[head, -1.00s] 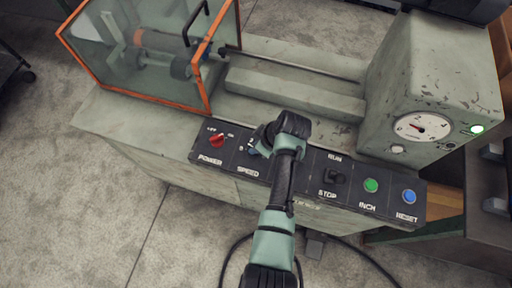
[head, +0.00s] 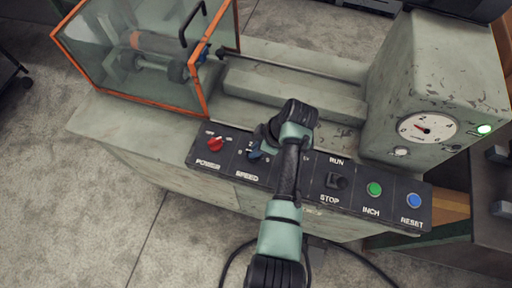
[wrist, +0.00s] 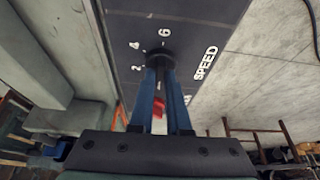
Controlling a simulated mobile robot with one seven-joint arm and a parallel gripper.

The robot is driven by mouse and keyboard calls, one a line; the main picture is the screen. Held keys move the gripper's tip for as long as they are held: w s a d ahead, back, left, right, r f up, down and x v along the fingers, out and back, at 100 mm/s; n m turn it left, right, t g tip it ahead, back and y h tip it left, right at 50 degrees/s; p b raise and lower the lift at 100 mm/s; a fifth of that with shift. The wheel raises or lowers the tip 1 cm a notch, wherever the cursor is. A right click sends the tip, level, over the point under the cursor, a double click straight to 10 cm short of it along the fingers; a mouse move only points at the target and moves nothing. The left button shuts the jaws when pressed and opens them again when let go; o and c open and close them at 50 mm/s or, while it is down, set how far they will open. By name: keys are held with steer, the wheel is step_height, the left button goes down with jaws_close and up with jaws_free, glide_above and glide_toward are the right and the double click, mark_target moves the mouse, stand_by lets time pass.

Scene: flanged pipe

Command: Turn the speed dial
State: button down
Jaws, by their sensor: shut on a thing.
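The speed dial (wrist: 159,57) is a small dark knob on the black control panel, with the numbers 2, 4 and 6 around it and the word SPEED beside it in the wrist view. My gripper (wrist: 159,72) has blue fingers that are shut on the dial, one on each side. In the head view my gripper (head: 257,154) reaches the panel above the SPEED label, and my wrist hides most of the dial and part of its scale. The dial's exact setting cannot be read.
The control panel (head: 321,194) also carries a red power knob (head: 215,144) to the left, and a black run/stop switch (head: 336,181), a green inch button (head: 374,189) and a blue reset button (head: 413,200) to the right. A clear guard with orange edges (head: 205,75) stands behind.

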steer(key=shift+r, duration=0.1)
steer(key=c, duration=0.9)
jaws_free()
steer(key=v, duration=1.2)
steer(key=shift+r+b, duration=0.35)
steer(key=shift+r, duration=0.1)
